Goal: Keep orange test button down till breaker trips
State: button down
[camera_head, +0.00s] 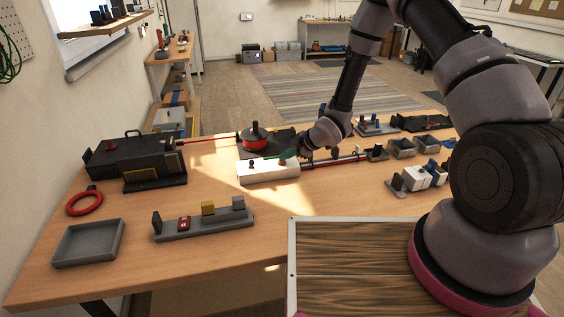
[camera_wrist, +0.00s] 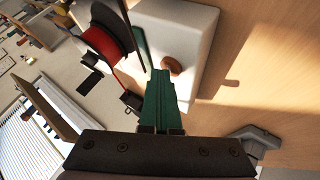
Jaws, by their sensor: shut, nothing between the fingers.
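A white box (camera_head: 268,173) lies on the workbench, with small dark knobs on its top in the head view. In the wrist view the white box (camera_wrist: 202,40) has a brownish-orange round button (camera_wrist: 173,65) on its face. My gripper (camera_wrist: 161,74) has green fingers, shut together and empty, with their tips right beside the button. I cannot tell whether they touch or press it. In the head view my gripper (camera_head: 285,156) is low over the right part of the box. I cannot make out a breaker lever or its state.
A red cable reel (camera_head: 256,143) stands just behind the box. A black case (camera_head: 135,160) is at the left, with a red ring (camera_head: 85,202) and a grey tray (camera_head: 88,243) in front. A grey rack (camera_head: 203,228) holds small modules. Bare bench lies between rack and box.

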aim_at(285, 163)
jog(key=shift+r, duration=0.85)
jog(key=shift+r, duration=2.5)
